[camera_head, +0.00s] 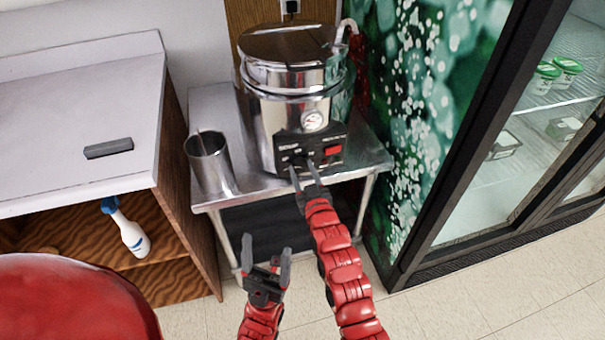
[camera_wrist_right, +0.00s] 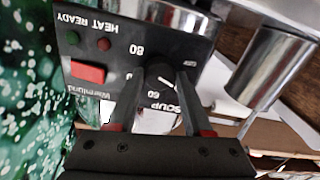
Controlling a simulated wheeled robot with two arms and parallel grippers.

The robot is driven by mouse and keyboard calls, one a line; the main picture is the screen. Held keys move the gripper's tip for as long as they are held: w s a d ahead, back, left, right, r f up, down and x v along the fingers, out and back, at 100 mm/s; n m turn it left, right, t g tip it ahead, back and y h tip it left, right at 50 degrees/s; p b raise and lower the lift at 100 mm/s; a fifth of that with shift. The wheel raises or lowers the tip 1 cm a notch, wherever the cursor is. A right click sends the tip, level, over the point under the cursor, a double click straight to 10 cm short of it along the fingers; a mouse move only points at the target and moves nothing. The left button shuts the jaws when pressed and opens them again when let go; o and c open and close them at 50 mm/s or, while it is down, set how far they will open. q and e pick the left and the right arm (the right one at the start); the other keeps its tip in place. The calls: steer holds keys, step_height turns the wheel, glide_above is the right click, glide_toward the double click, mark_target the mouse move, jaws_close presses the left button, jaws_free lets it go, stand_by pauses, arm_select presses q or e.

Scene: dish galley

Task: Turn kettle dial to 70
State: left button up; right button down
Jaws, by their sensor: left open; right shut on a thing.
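The kettle (camera_head: 290,105) is a tall silver pot with a round gauge on its front, standing on a metal table. Its black control panel (camera_head: 308,148) carries a dark dial (camera_wrist_right: 165,80), with 80, 60 and SOUP printed around it. A white mark shows on the dial, but I cannot tell exactly what it points to. My right gripper (camera_head: 305,174) is shut on the dial, one finger on each side; its fingers also show in the wrist view (camera_wrist_right: 158,97). My left gripper (camera_head: 266,250) is open and empty, below and in front of the table.
A red switch (camera_wrist_right: 88,72) sits beside the dial. A metal cup (camera_head: 209,165) stands on the table (camera_head: 250,183) left of the kettle. A counter (camera_head: 70,130) with a grey block (camera_head: 108,148) is at left, a spray bottle (camera_head: 130,233) below. A glass-door fridge (camera_head: 480,170) stands right.

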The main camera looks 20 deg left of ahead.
steer(key=shift+f+m+b, duration=0.1)
steer(key=shift+m+b, duration=0.2)
steer(key=shift+m, duration=0.4)
steer(key=shift+c, duration=1.6)
jaws_free()
steer(key=b+v, duration=0.1)
steer(key=v, duration=1.6)
steer(key=shift+s+d, duration=0.2)
